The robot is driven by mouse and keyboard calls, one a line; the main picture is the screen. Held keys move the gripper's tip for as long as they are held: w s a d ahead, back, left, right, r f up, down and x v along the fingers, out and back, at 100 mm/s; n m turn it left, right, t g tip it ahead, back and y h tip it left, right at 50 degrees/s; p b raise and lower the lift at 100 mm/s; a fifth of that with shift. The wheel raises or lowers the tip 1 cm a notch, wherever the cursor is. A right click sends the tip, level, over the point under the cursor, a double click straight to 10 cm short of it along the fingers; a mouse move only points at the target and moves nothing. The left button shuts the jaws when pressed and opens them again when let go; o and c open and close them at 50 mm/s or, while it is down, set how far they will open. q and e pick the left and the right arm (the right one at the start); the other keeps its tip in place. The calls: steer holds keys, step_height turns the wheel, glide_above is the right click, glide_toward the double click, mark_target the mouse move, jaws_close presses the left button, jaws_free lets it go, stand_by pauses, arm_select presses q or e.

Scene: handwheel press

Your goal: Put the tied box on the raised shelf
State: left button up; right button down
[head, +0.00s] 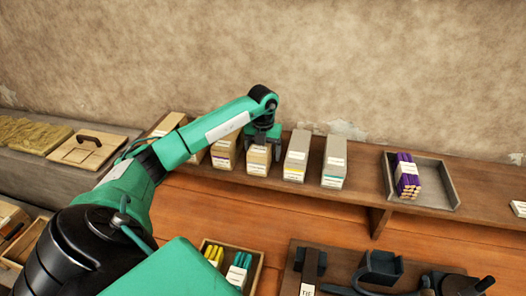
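Several labelled boxes stand in a row on the raised shelf (340,191). My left gripper (262,140) points down at a tan box (257,160) in this row, with its fingers around the box's upper back part. The box stands upright and appears to rest on the shelf. I cannot tell whether the fingers press on it or are apart from it. No tie is clear on it at this size. My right gripper is not in view.
Another tan box (222,153) stands close on the left, and grey boxes (297,157) (334,162) on the right. A grey tray (438,201) holds a purple bundle (406,177). Below are a tray with yellow and teal bundles (238,268) and a station labelled TIE (307,289).

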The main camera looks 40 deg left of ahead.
arm_select(q)
steer(key=shift+r, duration=0.1)
steer(key=shift+r, duration=0.2)
step_height(320, 180, up, 10)
steer(key=b, duration=0.3)
steer(key=shift+f, duration=0.1)
steer(key=shift+r+b, duration=0.3)
steer(key=shift+r, duration=0.65)
